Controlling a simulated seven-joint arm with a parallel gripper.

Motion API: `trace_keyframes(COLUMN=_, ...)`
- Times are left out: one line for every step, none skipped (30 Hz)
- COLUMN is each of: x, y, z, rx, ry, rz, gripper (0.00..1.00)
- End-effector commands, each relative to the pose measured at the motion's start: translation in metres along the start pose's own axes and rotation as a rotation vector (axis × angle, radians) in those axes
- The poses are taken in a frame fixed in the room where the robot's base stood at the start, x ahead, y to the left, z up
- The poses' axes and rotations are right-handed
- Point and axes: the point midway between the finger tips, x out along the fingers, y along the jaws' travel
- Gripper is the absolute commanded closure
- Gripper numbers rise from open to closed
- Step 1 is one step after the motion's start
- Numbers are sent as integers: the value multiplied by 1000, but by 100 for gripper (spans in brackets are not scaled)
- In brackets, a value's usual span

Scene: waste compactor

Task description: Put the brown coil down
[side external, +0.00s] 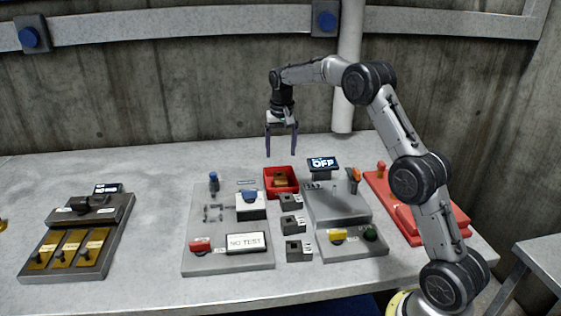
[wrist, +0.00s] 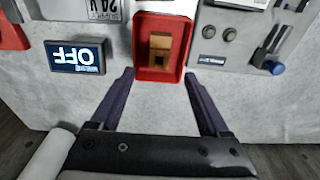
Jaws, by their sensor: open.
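The brown coil (side external: 281,180) lies inside a small red bin (side external: 294,194) near the middle of the table. In the wrist view the brown coil (wrist: 160,46) sits in the red bin (wrist: 143,71), apart from my fingers. My gripper (side external: 282,153) is open and empty above and slightly behind the bin, pointing down. In the wrist view my gripper (wrist: 160,74) shows its two fingers spread wide, with nothing between them but table and the bin's near edge.
A panel with an OFF display (side external: 323,163) stands right of the bin. A grey panel labelled NO TEST (side external: 246,242) is on the left. Several dark blocks (side external: 292,226) stand in front of the bin. A red case (side external: 402,215) is at the right. The table behind the bin is clear.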

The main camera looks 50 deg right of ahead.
Motion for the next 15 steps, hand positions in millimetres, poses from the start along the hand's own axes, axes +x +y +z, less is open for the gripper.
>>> trace_keyframes(x=-5, y=0, z=0, rx=0, ry=1, rz=-1, gripper=21)
trace_keyframes(x=-7, y=0, z=0, rx=0, ry=1, rz=-1, gripper=21)
trace_keyframes(x=-8, y=0, z=0, rx=0, ry=1, rz=-1, gripper=21)
trace_keyframes(x=-9, y=0, z=0, rx=0, ry=0, rz=0, gripper=21)
trace_keyframes(x=-10, y=0, z=0, rx=0, ry=0, rz=0, gripper=21)
trace_keyframes(x=-11, y=0, z=1, rx=-1, ry=0, rz=0, gripper=21)
trace_keyframes(x=-12, y=0, z=1, rx=-3, ry=1, rz=-1, gripper=21)
trace_keyframes(x=-15, y=-1, z=3, rx=-7, ry=3, rz=-2, gripper=21)
trace_keyframes(x=-20, y=-2, z=6, rx=-15, ry=7, rz=-5, gripper=21)
trace_keyframes(x=-26, y=-3, z=10, rx=-24, ry=12, rz=-9, gripper=21)
trace_keyframes(x=-33, y=-4, z=15, rx=-35, ry=18, rz=-13, gripper=21)
trace_keyframes(x=-44, y=-5, z=24, rx=-55, ry=27, rz=-20, gripper=21)
trace_keyframes(x=-54, y=-6, z=33, rx=-74, ry=35, rz=-25, gripper=21)
trace_keyframes(x=-64, y=-7, z=42, rx=-93, ry=44, rz=-32, gripper=21)
trace_keyframes(x=-77, y=-7, z=57, rx=-122, ry=57, rz=-41, gripper=21)
